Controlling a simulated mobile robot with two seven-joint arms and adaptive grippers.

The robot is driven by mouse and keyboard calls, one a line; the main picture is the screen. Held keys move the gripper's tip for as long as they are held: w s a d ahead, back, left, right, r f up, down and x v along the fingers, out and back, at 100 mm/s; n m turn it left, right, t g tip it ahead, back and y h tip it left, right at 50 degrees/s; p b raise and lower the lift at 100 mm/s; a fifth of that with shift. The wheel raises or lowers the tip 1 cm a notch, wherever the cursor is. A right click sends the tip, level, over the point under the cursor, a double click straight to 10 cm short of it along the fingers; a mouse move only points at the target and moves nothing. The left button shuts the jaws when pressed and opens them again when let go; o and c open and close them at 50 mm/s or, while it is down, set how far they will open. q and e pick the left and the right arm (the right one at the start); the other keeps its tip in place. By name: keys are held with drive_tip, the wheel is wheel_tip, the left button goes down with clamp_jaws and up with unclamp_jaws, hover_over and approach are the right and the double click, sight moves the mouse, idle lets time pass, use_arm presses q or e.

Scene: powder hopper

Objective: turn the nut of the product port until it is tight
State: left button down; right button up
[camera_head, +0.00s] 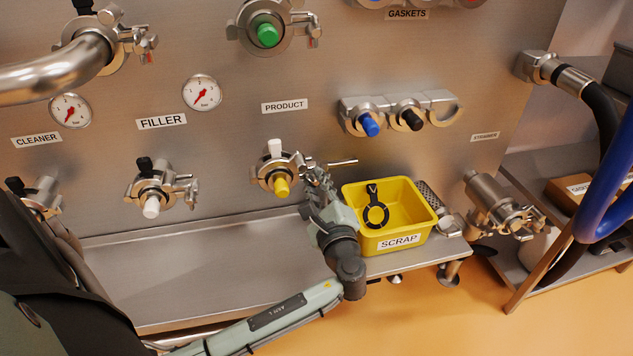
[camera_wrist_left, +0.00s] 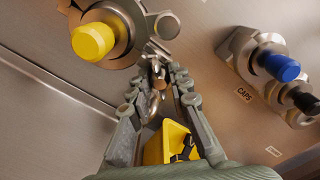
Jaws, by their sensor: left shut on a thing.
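The product port (camera_head: 270,177) is below the PRODUCT label (camera_head: 284,106) on the steel panel, with a yellow cap (camera_head: 281,187) on its front. The cap also shows large in the left wrist view (camera_wrist_left: 93,41). My left gripper (camera_head: 316,184) is at the right side of the port. In the left wrist view its fingers (camera_wrist_left: 160,78) are closed on the nut of the port's clamp. The fingers hide most of the nut, and I cannot tell how tight it is. My right gripper is not in view.
A yellow SCRAP bin (camera_head: 428,207) holding a black ring-shaped gasket (camera_head: 376,212) stands on the steel shelf (camera_head: 200,265), close right of my left gripper. The filler port (camera_head: 152,188) is to the left. A holder with blue and black caps (camera_head: 400,112) is at upper right.

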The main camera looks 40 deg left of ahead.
use_arm(q)
drive_tip(key=m, duration=0.5)
drive_tip(key=shift+a+r, duration=0.15)
drive_tip(key=shift+r, duration=0.1)
drive_tip(key=shift+m, duration=1.2)
drive_tip(key=shift+m, duration=1.1)
drive_tip(key=c, duration=1.6)
unclamp_jaws()
drive_tip(key=shift+w, duration=0.1)
drive_tip(key=shift+c, duration=0.2)
drive_tip(key=v, duration=0.9)
drive_tip(key=shift+f, duration=0.25)
